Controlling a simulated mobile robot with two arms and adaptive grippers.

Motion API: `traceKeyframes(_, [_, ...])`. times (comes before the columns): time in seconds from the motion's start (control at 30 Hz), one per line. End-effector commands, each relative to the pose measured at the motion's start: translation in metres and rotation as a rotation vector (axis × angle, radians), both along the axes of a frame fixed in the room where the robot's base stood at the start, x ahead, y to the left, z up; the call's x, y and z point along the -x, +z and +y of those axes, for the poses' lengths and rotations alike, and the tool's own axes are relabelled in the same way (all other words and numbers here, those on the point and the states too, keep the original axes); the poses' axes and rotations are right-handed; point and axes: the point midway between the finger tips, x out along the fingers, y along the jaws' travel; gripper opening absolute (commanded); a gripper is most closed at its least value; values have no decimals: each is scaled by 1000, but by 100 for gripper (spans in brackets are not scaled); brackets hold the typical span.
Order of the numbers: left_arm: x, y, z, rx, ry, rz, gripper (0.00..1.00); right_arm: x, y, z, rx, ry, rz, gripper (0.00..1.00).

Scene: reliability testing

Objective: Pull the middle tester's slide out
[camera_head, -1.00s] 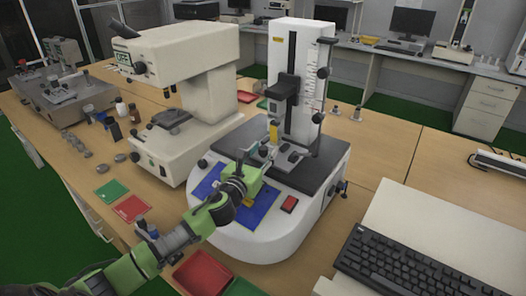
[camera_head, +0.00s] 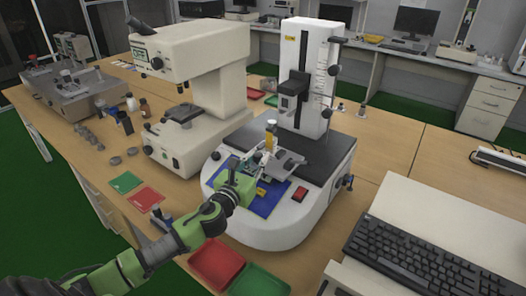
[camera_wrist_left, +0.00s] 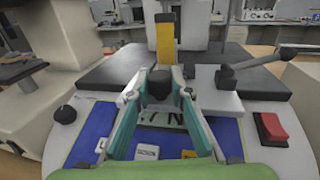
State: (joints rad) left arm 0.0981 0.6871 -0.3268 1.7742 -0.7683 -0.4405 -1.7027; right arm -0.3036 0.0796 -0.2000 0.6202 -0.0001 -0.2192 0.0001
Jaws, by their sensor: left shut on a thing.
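A white tester (camera_head: 268,232) with a tall column (camera_head: 312,75) and a dark top plate stands in the middle of the head view. Its grey slide (camera_head: 288,163) carries an upright yellow part (camera_head: 270,138) and juts toward me over the blue panel (camera_head: 262,203). My left gripper (camera_head: 256,168) is at the slide's near end. In the left wrist view the fingers (camera_wrist_left: 159,95) are closed around the slide's black knob (camera_wrist_left: 159,82), with the yellow part (camera_wrist_left: 165,45) just behind it. The fingers partly hide the slide. My right gripper is not in view.
A beige microscope-like tester (camera_head: 190,75) stands close on the left, and a grey device (camera_head: 75,92) stands farther left. Red tray (camera_head: 215,264) and green tray (camera_head: 258,283) lie in front. A keyboard (camera_head: 415,257) is at the right. A red button (camera_head: 300,194) sits beside the slide.

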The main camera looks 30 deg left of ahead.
Motion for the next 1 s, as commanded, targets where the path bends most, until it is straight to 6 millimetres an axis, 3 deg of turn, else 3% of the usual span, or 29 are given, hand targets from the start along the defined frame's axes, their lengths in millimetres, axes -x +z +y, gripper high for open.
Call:
traceKeyframes(0.13, [1, 5, 1, 2, 1, -9, 0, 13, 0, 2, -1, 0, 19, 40])
traceKeyframes(0.3, [0, 6, 1, 2, 1, -10, 0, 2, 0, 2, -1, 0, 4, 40])
traceKeyframes(0.33, [0, 6, 1, 2, 1, -10, 24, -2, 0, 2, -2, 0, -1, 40])
traceKeyframes(0.4, [1, 5, 1, 2, 1, -10, 37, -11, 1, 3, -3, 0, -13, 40])
traceKeyframes(0.57, [1, 5, 1, 1, 1, -9, 37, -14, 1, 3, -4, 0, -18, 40])
traceKeyframes(0.77, [2, 4, 1, 2, 1, -8, 37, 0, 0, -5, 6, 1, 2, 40])
traceKeyframes(1.0, [28, 3, -1, 1, -1, -5, 37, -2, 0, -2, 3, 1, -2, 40])
